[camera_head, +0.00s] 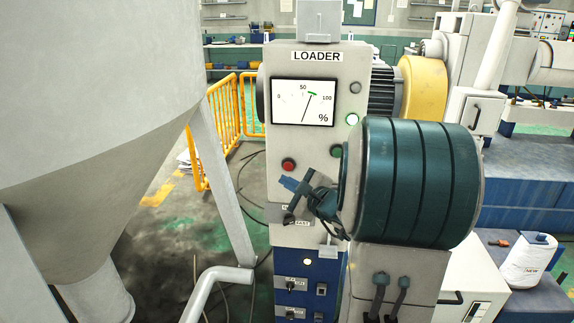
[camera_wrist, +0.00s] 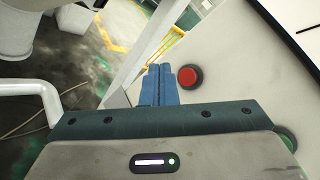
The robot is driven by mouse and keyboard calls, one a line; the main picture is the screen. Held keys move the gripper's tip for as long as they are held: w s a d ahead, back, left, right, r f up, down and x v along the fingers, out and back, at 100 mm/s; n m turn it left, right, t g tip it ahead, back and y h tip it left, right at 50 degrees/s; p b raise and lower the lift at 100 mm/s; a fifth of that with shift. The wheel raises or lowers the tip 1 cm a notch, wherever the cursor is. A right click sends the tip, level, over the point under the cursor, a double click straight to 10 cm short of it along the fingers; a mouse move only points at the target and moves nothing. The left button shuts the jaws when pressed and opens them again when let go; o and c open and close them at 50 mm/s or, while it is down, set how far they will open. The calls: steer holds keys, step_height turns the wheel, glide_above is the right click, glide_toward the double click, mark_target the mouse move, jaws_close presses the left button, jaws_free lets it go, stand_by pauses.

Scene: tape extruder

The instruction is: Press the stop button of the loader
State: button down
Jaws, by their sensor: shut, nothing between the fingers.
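The loader (camera_head: 359,62) is a tall grey panel with a dial, marked LOADER. A red button (camera_head: 288,165) sits on its left side below the dial; in the wrist view the red button (camera_wrist: 188,76) is just right of my fingertips. A green button (camera_head: 336,151) is to its right, partly behind my arm; its edge also shows in the wrist view (camera_wrist: 287,139). My gripper (camera_head: 284,181) is shut and empty, with blue fingers just below the red button. In the wrist view its fingertips (camera_wrist: 160,68) lie beside the button, and I see no contact.
A large grey hopper (camera_head: 90,90) with slanted legs stands on the left. A yellow railing (camera_head: 226,115) is behind it. A white pipe (camera_head: 208,285) rises low at the front left. Knobs and a blue lower panel (camera_head: 318,270) lie below my gripper.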

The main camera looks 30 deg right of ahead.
mark_target(284, 168)
steer(key=shift+w+d, duration=0.55)
steer(key=shift+w, duration=0.25)
steer(key=shift+w+d, duration=0.5)
steer(key=shift+w, duration=0.25)
steer(key=shift+b, duration=0.45)
stand_by(0.5)
steer(key=shift+w+d, duration=0.25)
steer(key=shift+w+d+b, duration=0.3)
steer(key=shift+w+b, duration=0.1)
stand_by(0.8)
steer(key=shift+s+a, duration=0.1)
steer(key=shift+s+a+b, duration=0.45)
steer(key=shift+s+b, duration=0.1)
steer(key=shift+s, duration=0.1)
